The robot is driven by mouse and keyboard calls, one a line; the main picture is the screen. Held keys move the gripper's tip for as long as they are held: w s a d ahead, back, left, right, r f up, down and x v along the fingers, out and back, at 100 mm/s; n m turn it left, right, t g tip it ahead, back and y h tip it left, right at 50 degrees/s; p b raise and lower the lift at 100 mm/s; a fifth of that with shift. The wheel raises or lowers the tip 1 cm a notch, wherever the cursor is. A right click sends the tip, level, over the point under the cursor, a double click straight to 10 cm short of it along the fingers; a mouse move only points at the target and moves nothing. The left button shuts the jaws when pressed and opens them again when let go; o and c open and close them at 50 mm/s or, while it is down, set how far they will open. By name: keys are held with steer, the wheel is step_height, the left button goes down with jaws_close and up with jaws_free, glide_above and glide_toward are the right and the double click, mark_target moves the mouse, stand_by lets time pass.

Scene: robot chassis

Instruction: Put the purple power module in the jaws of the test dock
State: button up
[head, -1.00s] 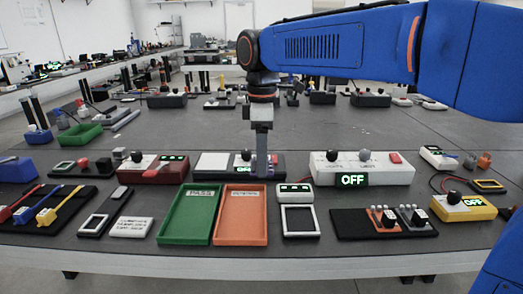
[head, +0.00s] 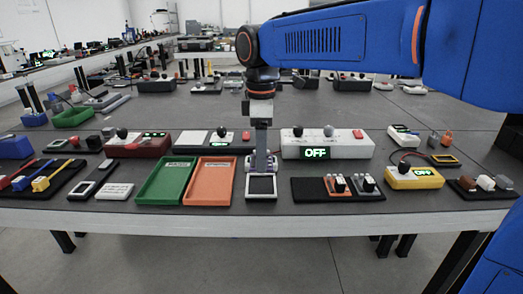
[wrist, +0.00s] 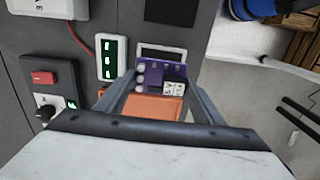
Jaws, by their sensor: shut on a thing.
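My gripper (head: 261,167) is shut on the purple power module (wrist: 155,75), which shows between the two fingertips in the wrist view with white knobs and small white labels. In the head view the fingers mostly hide the module. It is held over the small white-framed dark pad (head: 261,187), which also shows just past the module in the wrist view (wrist: 162,50). A small white unit with a green display (wrist: 111,57) is beside that pad. I cannot tell for certain which fixture is the test dock, and no dock jaws show clearly.
The orange tray (head: 210,182) and green tray (head: 166,182) lie to the left. A black board with small clamps (head: 338,190) lies to the right. A white box reading OFF (head: 327,145) stands behind. The table's front edge (head: 260,215) is close.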

steer(key=shift+f, duration=2.8)
steer(key=shift+f, duration=0.8)
stand_by(2.0)
steer(key=shift+r, duration=0.3)
steer(key=shift+r, duration=0.25)
steer(key=shift+f, duration=0.35)
stand_by(1.5)
